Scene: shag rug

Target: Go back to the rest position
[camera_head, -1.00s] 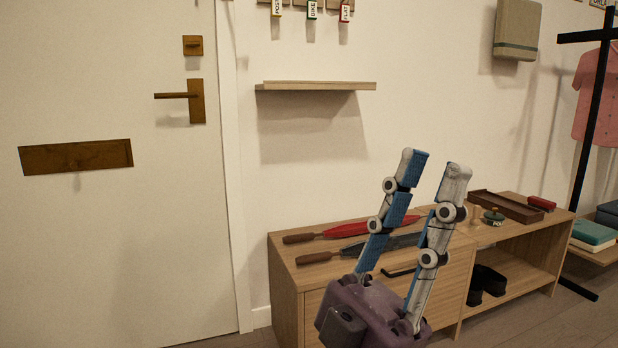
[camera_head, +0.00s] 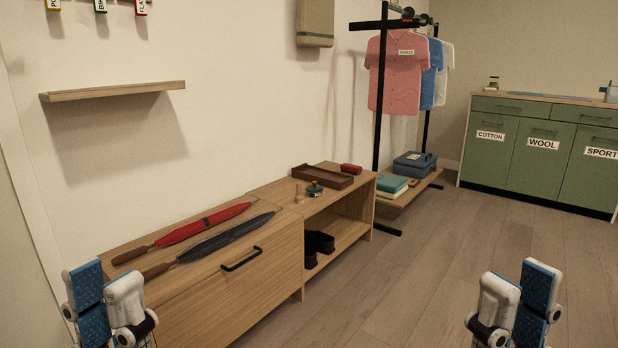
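My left gripper (camera_head: 106,290) is at the bottom left of the head view, in front of the low wooden bench. Its blue finger pad shows beside the white back of the other finger; the fingers look apart, with nothing between them. My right gripper (camera_head: 518,292) is at the bottom right over the floor. It shows a white finger and a blue pad, also apart and empty. The wrists of both are cut off by the picture's lower edge.
The wooden bench (camera_head: 215,292) carries a red umbrella (camera_head: 203,224), a dark umbrella (camera_head: 225,238) and a brown tray (camera_head: 322,181). A wall shelf (camera_head: 115,91) hangs above. A clothes rack (camera_head: 379,120) and green cabinet (camera_head: 530,150) stand behind. The floor (camera_head: 430,270) between is clear.

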